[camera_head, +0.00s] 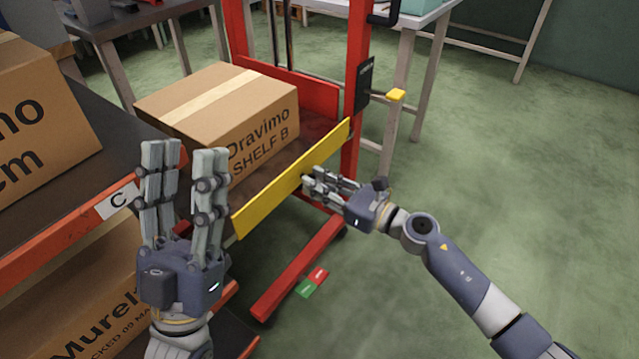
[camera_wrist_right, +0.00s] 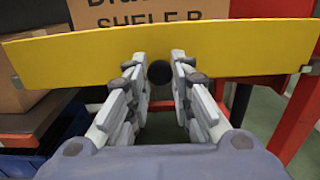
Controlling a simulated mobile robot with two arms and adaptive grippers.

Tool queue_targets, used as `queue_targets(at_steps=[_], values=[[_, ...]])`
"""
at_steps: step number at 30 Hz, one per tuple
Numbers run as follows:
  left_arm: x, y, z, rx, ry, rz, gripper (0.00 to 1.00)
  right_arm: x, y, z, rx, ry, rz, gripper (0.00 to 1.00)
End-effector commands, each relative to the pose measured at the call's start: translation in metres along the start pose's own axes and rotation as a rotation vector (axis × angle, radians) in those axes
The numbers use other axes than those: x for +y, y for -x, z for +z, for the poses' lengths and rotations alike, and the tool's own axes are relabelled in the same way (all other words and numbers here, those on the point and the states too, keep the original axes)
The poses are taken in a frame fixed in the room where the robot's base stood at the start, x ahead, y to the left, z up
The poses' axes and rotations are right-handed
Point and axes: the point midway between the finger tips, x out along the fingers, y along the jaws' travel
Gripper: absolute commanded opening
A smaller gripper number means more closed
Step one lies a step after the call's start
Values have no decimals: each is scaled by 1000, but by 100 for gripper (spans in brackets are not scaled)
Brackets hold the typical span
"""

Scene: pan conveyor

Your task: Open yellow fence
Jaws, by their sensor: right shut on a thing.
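The yellow fence (camera_head: 268,203) is a long flat panel standing along the near side of the red lift's platform, in front of a cardboard box (camera_head: 225,105). In the right wrist view the fence (camera_wrist_right: 235,45) spans almost the full width. My right gripper (camera_head: 308,182) is at the outer face of the fence, near its middle. In the right wrist view its fingers are on either side of a round black knob (camera_wrist_right: 159,72) on the fence and shut on it. My left gripper (camera_head: 183,165) is raised, fingers up and apart, empty, left of the fence.
A dark shelf with an orange edge (camera_head: 70,232) and boxes stands at the left. The red lift post (camera_head: 354,100) carries a yellow-tipped lever (camera_head: 396,95). A red base leg (camera_head: 295,268) runs along the floor. The green floor at right is clear.

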Motion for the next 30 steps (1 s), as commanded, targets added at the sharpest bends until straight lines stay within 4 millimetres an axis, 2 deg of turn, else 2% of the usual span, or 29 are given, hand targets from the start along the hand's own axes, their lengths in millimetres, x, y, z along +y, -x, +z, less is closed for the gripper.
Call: queue_targets(at_steps=[1, 7, 8, 10, 20, 23, 26, 30], values=[[0, 0, 0, -2, 0, 0, 40, -2, -1, 7, -11, 3, -2, 0], [0, 0, 0, 0, 0, 0, 40, -2, -1, 8, -13, 4, -3, 0], [0, 0, 0, 0, 0, 0, 40, -2, -1, 8, -14, 4, -3, 26], [0, 0, 0, 0, 0, 0, 40, -2, -1, 8, -13, 4, -3, 42], [0, 0, 0, 1, 0, 1, 40, -1, 0, 4, -7, 2, -2, 42], [0, 0, 0, 1, 0, 1, 40, -1, 6, 3, -6, 2, -2, 42], [0, 0, 0, 1, 0, 1, 40, -1, 20, 2, -4, 2, -3, 42], [0, 0, 0, 1, 0, 1, 40, -1, 50, 1, -3, 2, -3, 42]])
